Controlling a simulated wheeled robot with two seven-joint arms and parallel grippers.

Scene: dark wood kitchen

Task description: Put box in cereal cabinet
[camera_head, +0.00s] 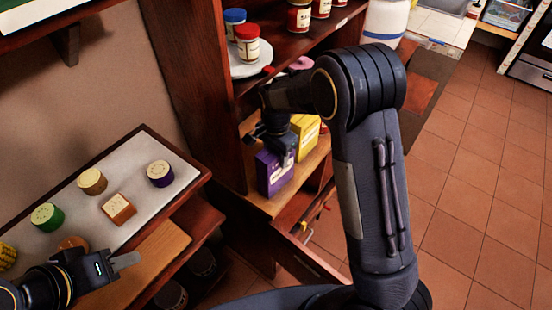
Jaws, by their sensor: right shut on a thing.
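A purple box (272,176) stands on the wooden lower shelf of the open cabinet (289,194), near the shelf's front left. A yellow box (306,140) stands just behind it and to the right. My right gripper (277,153) reaches into the cabinet and is shut on the top of the purple box; its fingers are partly hidden by the wrist. My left gripper (125,261) is at the lower left, over the edge of a low side shelf, holding nothing that I can see; its finger opening is not clear.
The side shelf's white top (78,204) bears several round jars and an orange cube (118,208). A higher cabinet shelf holds a white plate (246,66) with jars. An open drawer (297,252) juts out below the boxes. The tiled floor (470,180) at right is clear.

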